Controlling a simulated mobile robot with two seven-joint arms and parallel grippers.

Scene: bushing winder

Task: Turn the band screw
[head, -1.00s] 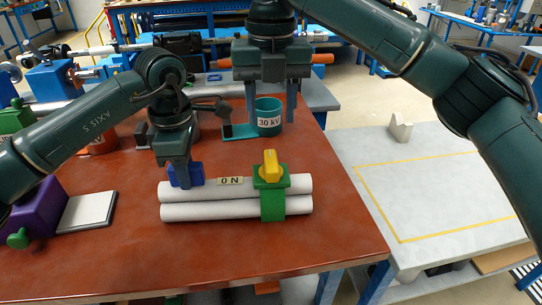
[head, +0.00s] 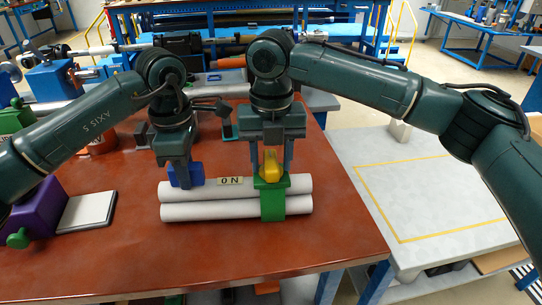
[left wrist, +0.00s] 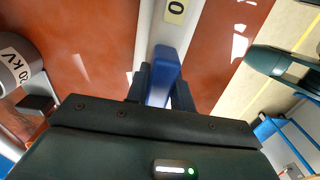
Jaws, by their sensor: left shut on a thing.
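Two white tubes (head: 222,211) lie side by side on the red-brown table. A green band (head: 272,207) wraps them near their right end, with a yellow screw (head: 271,168) on top. My right gripper (head: 272,170) is over the screw, its fingers apart on either side of it; contact is not visible. My left gripper (head: 181,180) is shut on a blue block (head: 197,174) at the tubes' left end. The block also shows between the fingers in the left wrist view (left wrist: 164,70). A label reading "0 N" (head: 230,181) sits between block and band.
A purple block (head: 38,208) with a green knob and a grey-white plate (head: 88,211) stand at the left. A pale side table (head: 410,175) with a yellow outline is at the right. The front of the red-brown table is clear.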

